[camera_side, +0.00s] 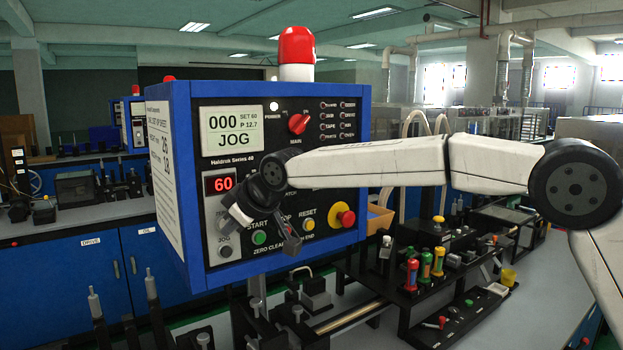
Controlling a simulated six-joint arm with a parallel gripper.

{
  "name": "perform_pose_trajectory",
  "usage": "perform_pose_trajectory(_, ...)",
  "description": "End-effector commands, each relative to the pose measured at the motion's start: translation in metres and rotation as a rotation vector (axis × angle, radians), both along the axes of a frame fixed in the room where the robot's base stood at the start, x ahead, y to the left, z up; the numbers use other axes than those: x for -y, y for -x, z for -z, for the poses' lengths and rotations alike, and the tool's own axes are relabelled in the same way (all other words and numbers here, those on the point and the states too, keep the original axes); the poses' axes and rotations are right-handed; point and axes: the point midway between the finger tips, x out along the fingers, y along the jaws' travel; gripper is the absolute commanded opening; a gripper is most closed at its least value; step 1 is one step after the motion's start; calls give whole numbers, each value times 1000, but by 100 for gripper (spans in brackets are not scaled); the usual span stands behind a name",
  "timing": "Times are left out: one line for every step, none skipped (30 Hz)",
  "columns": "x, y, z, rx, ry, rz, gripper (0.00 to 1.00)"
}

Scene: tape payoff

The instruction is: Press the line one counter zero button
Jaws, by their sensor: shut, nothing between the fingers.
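A blue-framed control box (367,120) with a dark front panel fills the middle of the side view. Its screen (232,130) reads 000, SET 60, P 12.7 and JOG. A red display (220,184) below reads 60. My gripper (290,243) is shut and empty, in front of the lower panel between the green START button (259,238) and the yellow RESET button (309,225). Contact with the panel cannot be told. A label partly reading ZERO CLEAR runs along the lower edge. I cannot make out which button is the line one counter zero; my wrist hides part of the panel.
A red mushroom button (347,218) on yellow sits at the panel's lower right. A red knob (298,123) is above my wrist, and a red beacon (296,47) tops the box. Bench fixtures with coloured cylinders (425,263) stand at the lower right.

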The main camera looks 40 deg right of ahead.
Motion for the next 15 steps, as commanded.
perform_pose_trajectory(0, 0, 0, 0, 0, 0, 0)
perform_pose_trajectory(0, 0, 0, 0, 0, 0, 0)
perform_pose_trajectory(0, 0, 0, 0, 0, 0, 0)
perform_pose_trajectory(0, 0, 0, 0, 0, 0, 0)
perform_pose_trajectory(0, 0, 0, 0, 0, 0, 0)
perform_pose_trajectory(0, 0, 0, 0, 1, -1, 0)
perform_pose_trajectory(0, 0, 0, 0, 1, -1, 0)
perform_pose_trajectory(0, 0, 0, 0, 1, -1, 0)
perform_pose_trajectory(0, 1, 0, 0, 1, -1, 0)
perform_pose_trajectory(0, 1, 0, 0, 1, -1, 0)
perform_pose_trajectory(0, 2, 0, 0, 1, -1, 0)
perform_pose_trajectory(0, 4, 0, 0, 0, -1, 0)
perform_pose_trajectory(0, 5, 0, -1, 1, -1, 0)
perform_pose_trajectory(0, 6, 0, -1, 1, -1, 0)
perform_pose_trajectory(0, 9, 0, 0, 1, -1, 0)
